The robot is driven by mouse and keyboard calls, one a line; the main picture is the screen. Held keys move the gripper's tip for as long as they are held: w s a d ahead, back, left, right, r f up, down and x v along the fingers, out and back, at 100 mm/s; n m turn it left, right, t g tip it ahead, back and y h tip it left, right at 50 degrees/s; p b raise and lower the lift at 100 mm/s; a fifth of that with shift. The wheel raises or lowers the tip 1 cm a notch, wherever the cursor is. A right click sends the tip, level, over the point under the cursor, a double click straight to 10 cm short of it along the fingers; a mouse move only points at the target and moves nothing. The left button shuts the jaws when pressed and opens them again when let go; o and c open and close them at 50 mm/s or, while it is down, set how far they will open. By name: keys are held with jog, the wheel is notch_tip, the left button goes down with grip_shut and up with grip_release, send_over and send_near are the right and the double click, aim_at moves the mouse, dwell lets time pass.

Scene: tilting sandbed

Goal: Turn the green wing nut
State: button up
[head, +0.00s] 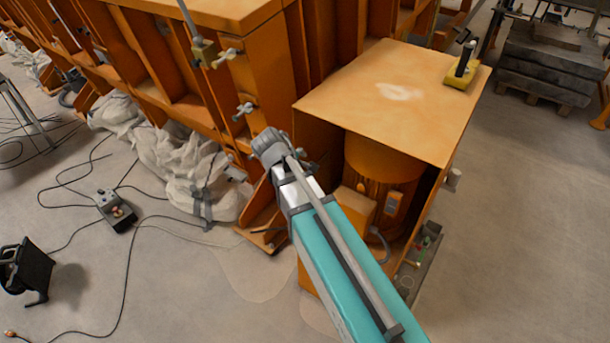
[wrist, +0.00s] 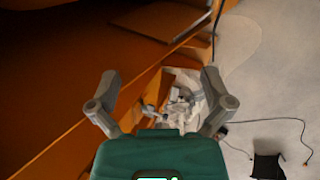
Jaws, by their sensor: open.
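I cannot make out a clearly green wing nut in either view. In the head view, a grey wing nut (head: 243,110) sits on the orange frame above my wrist, and another wing nut (head: 226,58) is higher up. A small dark greenish part (head: 309,156) shows just right of my wrist; I cannot tell what it is. In the wrist view, my gripper (wrist: 162,78) is open, its two fingers wide apart with nothing held. A small greyish fitting (wrist: 150,110) shows between and beyond the fingers, its colour unclear. In the head view my wrist hides the area around the fingertips.
An orange box housing (head: 440,115) with a motor inside stands right of my wrist, a yellow-based device (head: 461,70) on top. Crumpled pale sheeting (head: 185,170) lies left along the frame. A control pendant (head: 116,209) and cables lie on otherwise open floor.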

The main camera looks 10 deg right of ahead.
jog(key=shift+s+d+f+m+g+y, duration=0.2)
jog(key=shift+s+d+f+m, duration=0.15)
jog(key=shift+s+d+m, duration=0.15)
jog(key=shift+s+d+f+m+g+y, duration=0.1)
jog(key=shift+s+d+f+m+g, duration=0.1)
jog(key=shift+s+d+f+m, duration=0.25)
jog(key=shift+s+a+r, duration=0.1)
jog(key=shift+r, duration=0.05)
jog(key=s+d+f+m+g+y+b, duration=0.1)
jog(key=s+d+f+m+y, duration=0.1)
jog(key=s+m, duration=0.2)
jog(key=s+d+f+m+g+y+b, duration=0.1)
jog(key=s+d+f+m+g+y, duration=0.1)
jog(key=s, duration=0.5)
jog(key=shift+s+d+f+m+y, duration=0.15)
jog(key=shift+s+d+m+y, duration=0.25)
jog(key=shift+m, duration=0.75)
jog(key=shift+w, duration=0.1)
jog(key=shift+c, duration=0.3)
